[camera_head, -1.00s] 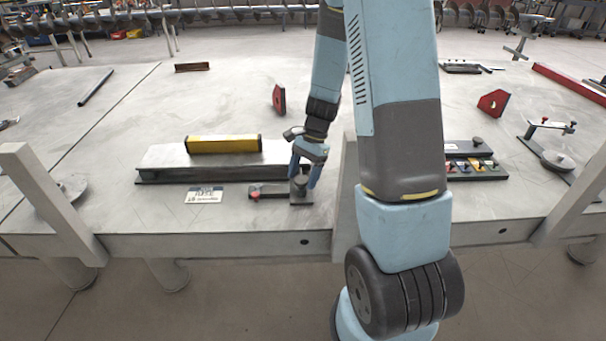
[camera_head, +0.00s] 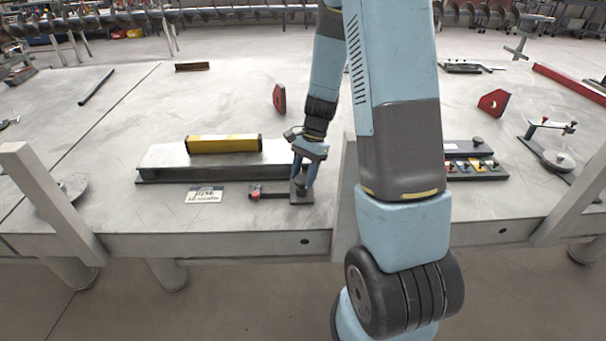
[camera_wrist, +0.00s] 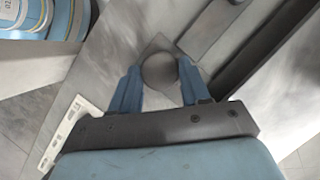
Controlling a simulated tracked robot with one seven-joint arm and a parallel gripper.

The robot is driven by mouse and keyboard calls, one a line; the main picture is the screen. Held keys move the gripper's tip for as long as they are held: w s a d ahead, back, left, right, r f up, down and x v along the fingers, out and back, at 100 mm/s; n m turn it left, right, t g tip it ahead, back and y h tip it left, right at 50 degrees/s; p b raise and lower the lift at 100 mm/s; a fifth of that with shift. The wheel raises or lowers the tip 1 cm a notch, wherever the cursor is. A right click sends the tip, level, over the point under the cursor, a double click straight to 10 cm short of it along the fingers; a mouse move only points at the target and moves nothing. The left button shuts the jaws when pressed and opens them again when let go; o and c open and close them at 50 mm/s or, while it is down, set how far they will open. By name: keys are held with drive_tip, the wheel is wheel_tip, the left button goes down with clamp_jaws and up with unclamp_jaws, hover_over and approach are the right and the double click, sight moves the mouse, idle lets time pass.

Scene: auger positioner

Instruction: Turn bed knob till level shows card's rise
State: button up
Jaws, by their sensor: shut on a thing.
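My gripper (camera_head: 303,188) points down at the front of the bench, with its blue fingers on either side of a small dark knob. In the wrist view the round grey knob (camera_wrist: 159,70) sits between the two fingertips (camera_wrist: 160,84), above a square plate. The knob's base (camera_head: 301,200) is at the right end of a low dark bar with a red part (camera_head: 255,192). Behind it lies a grey metal bed (camera_head: 160,160) with a yellow level (camera_head: 224,144) on top. The level's bubble is too small to read. A white card (camera_head: 205,195) lies in front of the bed; its lettering seems to include "RISE".
A dark tray (camera_head: 476,168) with coloured pieces lies to the right, behind my arm. Upright grey posts (camera_head: 50,200) stand at the bench's front edge. Red blocks (camera_head: 279,98) and a dark rod (camera_head: 97,86) lie farther back. The bench middle is mostly clear.

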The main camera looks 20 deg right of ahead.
drive_tip(key=n, duration=0.2)
drive_tip(key=n+g+h, duration=0.1)
drive_tip(key=n, duration=0.1)
drive_tip(key=shift+w+a, duration=0.1)
drive_tip(key=shift+w, duration=0.1)
drive_tip(key=n, duration=0.1)
drive_tip(key=n+h, duration=0.1)
drive_tip(key=n, duration=0.1)
drive_tip(key=shift+w+a+n+g, duration=0.1)
drive_tip(key=shift+a+n+g, duration=0.05)
drive_tip(key=shift+n+g, duration=0.2)
drive_tip(key=n+h, duration=0.1)
drive_tip(key=n, duration=0.2)
drive_tip(key=shift+a+n+h, duration=0.1)
drive_tip(key=shift+n+h, duration=0.15)
drive_tip(key=shift+h, duration=0.15)
drive_tip(key=shift+a+n+h, duration=0.15)
drive_tip(key=shift+n+h, duration=0.55)
drive_tip(key=shift+n, duration=1.1)
drive_tip(key=o, duration=1)
drive_tip(key=v, duration=1.3)
drive_tip(key=shift+w+a+r, duration=0.1)
drive_tip(key=shift+w+r, duration=0.2)
